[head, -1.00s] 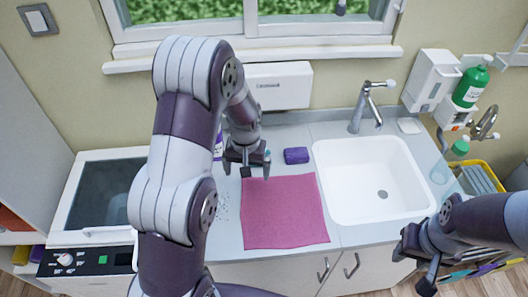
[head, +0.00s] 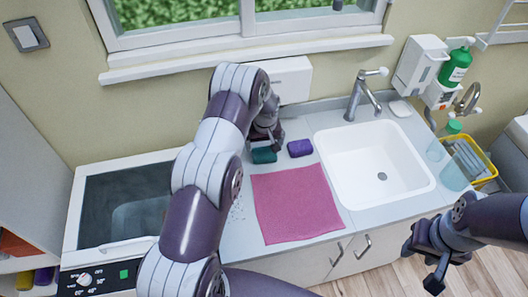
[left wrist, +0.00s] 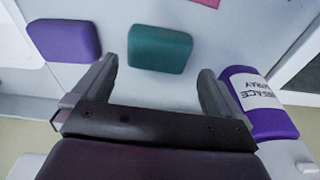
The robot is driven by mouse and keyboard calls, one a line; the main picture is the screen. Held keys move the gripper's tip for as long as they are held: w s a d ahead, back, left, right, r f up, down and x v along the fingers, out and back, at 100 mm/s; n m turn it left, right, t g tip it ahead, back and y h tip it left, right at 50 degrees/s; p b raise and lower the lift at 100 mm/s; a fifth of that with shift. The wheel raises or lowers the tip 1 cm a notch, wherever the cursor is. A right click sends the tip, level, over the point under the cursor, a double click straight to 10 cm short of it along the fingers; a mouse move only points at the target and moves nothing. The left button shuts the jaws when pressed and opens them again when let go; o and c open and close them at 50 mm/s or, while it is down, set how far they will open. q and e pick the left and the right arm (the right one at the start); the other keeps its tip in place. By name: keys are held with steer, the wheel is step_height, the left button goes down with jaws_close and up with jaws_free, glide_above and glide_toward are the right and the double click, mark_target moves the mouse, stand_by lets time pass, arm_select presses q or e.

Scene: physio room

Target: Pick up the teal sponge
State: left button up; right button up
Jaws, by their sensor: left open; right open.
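The teal sponge (head: 264,155) lies flat on the counter just behind the pink cloth, left of the purple sponge. In the left wrist view the teal sponge (left wrist: 160,49) shows whole, beyond and between the fingertips, with neither finger touching it. My left gripper (left wrist: 158,76) is open and empty. In the head view my left gripper (head: 267,136) is just behind the sponge, partly hidden by my arm. My right gripper (head: 428,264) is open and empty at the lower right, in front of the counter and far from the sponge.
The purple sponge (head: 299,148) lies close to the right of the teal one. A purple spray bottle (left wrist: 258,100) stands beside my left gripper's right finger in the wrist view. The pink cloth (head: 297,203) covers the counter in front. The sink (head: 382,190) is to the right.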

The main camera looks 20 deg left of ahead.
mark_target(264, 152)
arm_select(q)
steer(key=f+p, duration=0.1)
steer(key=f, duration=0.1)
steer(key=f+p, duration=0.1)
steer(key=f, duration=0.1)
steer(key=shift+w, duration=0.2)
steer(key=shift+w+f, duration=0.15)
steer(key=shift+f, duration=0.3)
steer(key=c, duration=0.7)
steer(key=shift+c, duration=0.2)
steer(key=shift+r, duration=0.15)
steer(key=shift+r, duration=0.25)
step_height(264, 152, up, 3)
steer(key=shift+f+b, duration=0.2)
steer(key=shift+b, duration=0.95)
steer(key=w+d+r+b, duration=0.2)
steer(key=d+r+b, duration=0.2)
steer(key=d+r, duration=0.3)
steer(key=shift+w+d+r, duration=0.3)
steer(key=shift+d+r, duration=0.1)
steer(key=shift+d, duration=1.75)
